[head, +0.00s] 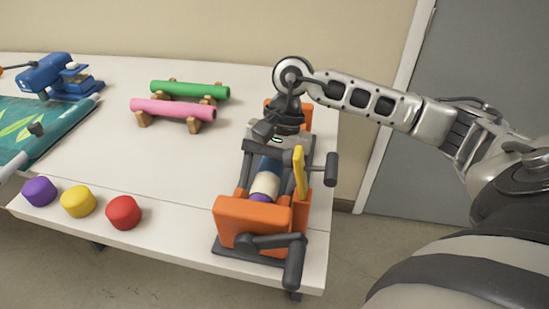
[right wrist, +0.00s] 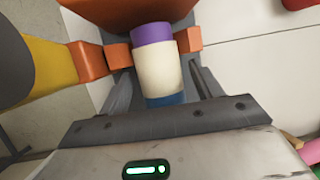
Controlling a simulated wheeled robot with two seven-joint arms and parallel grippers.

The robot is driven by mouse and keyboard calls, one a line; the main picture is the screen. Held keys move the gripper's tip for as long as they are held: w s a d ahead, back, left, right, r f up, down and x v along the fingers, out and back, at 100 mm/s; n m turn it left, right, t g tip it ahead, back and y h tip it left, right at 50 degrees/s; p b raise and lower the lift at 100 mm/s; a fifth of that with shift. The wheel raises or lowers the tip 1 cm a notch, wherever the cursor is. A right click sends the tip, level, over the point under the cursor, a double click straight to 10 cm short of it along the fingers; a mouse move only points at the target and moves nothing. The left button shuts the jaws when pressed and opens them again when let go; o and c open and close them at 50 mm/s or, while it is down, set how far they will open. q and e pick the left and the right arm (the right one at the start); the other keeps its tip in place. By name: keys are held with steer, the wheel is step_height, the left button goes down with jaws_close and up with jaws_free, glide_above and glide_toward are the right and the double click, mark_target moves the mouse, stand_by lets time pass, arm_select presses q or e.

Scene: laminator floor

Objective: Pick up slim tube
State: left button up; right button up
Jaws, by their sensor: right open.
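A banded tube (head: 265,184) with a purple end, cream middle and blue part lies in an orange machine. Two longer tubes, pink (head: 172,109) and green (head: 190,91), lie on wooden rests. I cannot tell from looks alone which one is the slim tube. My right gripper (head: 265,180) is open above the machine. In the right wrist view the banded tube (right wrist: 157,65) lies between its fingers (right wrist: 155,48), with small gaps at the sides. The tube's blue far part is partly hidden by my gripper. My left gripper is not in view.
The orange machine (head: 240,222) has a dark crank and a yellow lever (head: 299,172) close to my right gripper. Purple (head: 39,191), yellow (head: 78,201) and red (head: 123,212) caps lie along the front edge. A blue press (head: 62,77) stands at the back left. The table's middle is clear.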

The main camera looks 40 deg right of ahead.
steer(key=c, duration=1.1)
steer(key=shift+r, duration=0.1)
steer(key=shift+r+p, duration=0.35)
steer(key=shift+p, duration=0.4)
steer(key=shift+r+b, duration=0.2)
steer(key=shift+b, duration=0.15)
steer(key=w+a+r+b, duration=0.1)
steer(key=w+a+r, duration=0.1)
steer(key=a+r, duration=0.2)
steer(key=w+a+r, duration=0.2)
steer(key=a+r, duration=0.2)
steer(key=w+a+r+b, duration=0.1)
steer(key=w+a+r, duration=0.1)
steer(key=a+r, duration=0.2)
steer(key=shift+a+r+b, duration=0.15)
steer(key=shift+a+b, duration=0.15)
steer(key=shift+a, duration=0.1)
